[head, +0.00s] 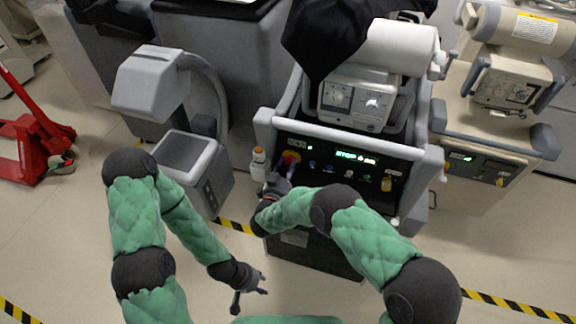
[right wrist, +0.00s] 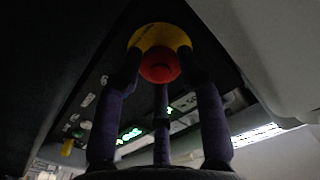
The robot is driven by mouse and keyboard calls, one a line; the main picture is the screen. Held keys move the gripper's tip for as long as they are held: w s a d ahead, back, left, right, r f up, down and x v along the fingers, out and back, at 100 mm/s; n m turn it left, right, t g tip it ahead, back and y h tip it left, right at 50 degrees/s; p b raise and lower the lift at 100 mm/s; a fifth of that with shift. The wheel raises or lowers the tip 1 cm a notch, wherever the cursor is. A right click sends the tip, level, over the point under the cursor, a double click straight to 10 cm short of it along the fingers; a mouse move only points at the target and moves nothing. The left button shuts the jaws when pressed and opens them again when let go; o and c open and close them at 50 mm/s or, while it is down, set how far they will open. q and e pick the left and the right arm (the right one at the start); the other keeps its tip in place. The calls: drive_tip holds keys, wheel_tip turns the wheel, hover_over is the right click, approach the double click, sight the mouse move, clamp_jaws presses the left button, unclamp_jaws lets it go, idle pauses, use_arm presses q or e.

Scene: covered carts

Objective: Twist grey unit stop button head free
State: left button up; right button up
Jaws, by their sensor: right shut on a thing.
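The grey unit (head: 350,140) stands at the centre of the head view, its dark front panel tilted up and its green display (head: 356,157) lit with text starting "STOP". The red stop button head (right wrist: 160,66) sits in front of a yellow collar (right wrist: 158,37) in the right wrist view. My left gripper (head: 250,284) hangs low over the floor, fingers apart and empty.
A grey column device (head: 190,150) is to the left, and another beige unit (head: 480,180) to the right. A red pallet jack (head: 30,140) is at far left. Striped tape (head: 515,306) marks the floor.

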drive_tip(key=shift+m, duration=0.3)
drive_tip(key=m+b, duration=0.2)
drive_tip(key=m, duration=0.1)
drive_tip(key=shift+m+b, duration=0.95)
drive_tip(key=shift+m, duration=0.55)
drive_tip(key=o, duration=1.2)
drive_tip(key=shift+c, duration=0.2)
drive_tip(key=v, duration=0.7)
drive_tip(key=shift+s, duration=0.2)
